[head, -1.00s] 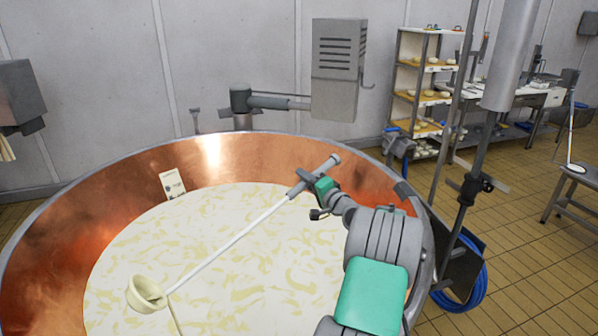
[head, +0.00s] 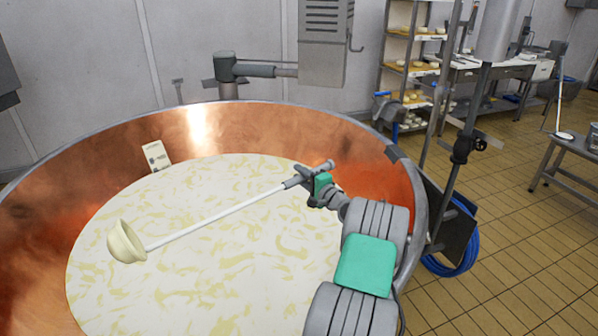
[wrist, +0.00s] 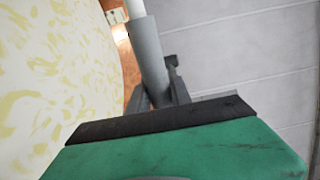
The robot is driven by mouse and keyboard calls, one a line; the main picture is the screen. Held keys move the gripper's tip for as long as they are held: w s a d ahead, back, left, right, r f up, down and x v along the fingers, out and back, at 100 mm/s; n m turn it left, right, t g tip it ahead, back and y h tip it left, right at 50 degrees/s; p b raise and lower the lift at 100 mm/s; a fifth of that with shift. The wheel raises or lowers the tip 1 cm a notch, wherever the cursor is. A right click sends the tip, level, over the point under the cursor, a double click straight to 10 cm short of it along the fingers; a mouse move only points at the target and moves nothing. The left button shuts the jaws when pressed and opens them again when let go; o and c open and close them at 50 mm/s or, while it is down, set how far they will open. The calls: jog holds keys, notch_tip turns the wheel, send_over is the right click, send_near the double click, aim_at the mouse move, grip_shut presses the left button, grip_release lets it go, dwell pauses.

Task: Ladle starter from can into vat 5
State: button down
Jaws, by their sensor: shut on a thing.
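A large copper vat (head: 205,130) holds pale liquid with yellowish streaks (head: 200,290). My gripper (head: 306,181) is shut on the grey handle of a ladle (head: 215,218), over the right part of the vat. The ladle's white rod runs left and down to its cream cup (head: 125,243), which is tilted above the liquid. I cannot see whether the cup holds anything. In the wrist view the ladle handle (wrist: 148,60) lies between my gripper's fingers (wrist: 158,97). A white card with a dark print, unreadable here, is on the vat's inner wall (head: 156,156).
A grey box on an arm (head: 322,45) stands behind the vat. A post (head: 468,140) and a coiled blue hose (head: 455,245) are at its right. A bench (head: 572,150) at far right bears a long-handled tool and a cut-off grey container (head: 593,137). Tiled floor lies open between.

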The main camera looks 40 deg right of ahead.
jog(key=a+f+m+b, duration=0.3)
jog(key=f+b, duration=0.5)
jog(key=f, duration=0.8)
jog(key=shift+w+a+f+m, duration=0.2)
jog(key=shift+f+m, duration=0.2)
jog(key=shift+m, duration=0.2)
